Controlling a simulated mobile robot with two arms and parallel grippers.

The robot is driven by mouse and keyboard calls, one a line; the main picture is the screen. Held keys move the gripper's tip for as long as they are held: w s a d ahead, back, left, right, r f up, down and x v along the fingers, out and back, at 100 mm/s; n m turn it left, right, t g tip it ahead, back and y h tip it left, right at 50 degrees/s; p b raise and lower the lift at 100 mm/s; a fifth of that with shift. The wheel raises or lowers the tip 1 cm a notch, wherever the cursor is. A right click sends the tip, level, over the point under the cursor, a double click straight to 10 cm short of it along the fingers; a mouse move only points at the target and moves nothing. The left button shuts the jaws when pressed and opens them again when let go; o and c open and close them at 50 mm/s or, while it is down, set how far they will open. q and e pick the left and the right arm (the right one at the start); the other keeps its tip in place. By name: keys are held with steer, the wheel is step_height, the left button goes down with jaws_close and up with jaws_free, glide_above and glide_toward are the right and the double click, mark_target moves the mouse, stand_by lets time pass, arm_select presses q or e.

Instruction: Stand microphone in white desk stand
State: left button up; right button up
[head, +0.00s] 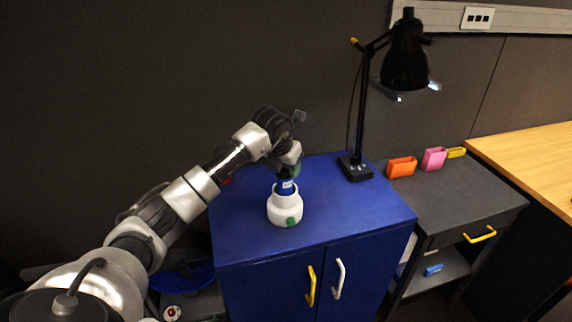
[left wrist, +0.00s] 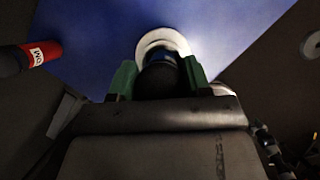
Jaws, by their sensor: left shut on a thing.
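The gripper hides much of the microphone. My right gripper is not in view.
The blue cabinet top (head: 345,222) is clear right of the stand. A black desk lamp (head: 356,168) stands at its back right. A red cylinder (left wrist: 42,53) shows at left in the wrist view. Orange (head: 401,167) and pink (head: 434,158) holders sit on the grey side table.

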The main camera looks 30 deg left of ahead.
arm_select(q)
steer(key=shift+f, duration=0.15)
steer(key=shift+f, duration=0.2)
steer(key=o, duration=1.3)
steer(key=shift+r, duration=0.1)
steer(key=shift+r, duration=0.2)
steer(key=shift+s+r, duration=0.15)
steer(key=shift+r, duration=0.2)
steer(key=b+v, duration=0.2)
steer(key=v, duration=0.9)
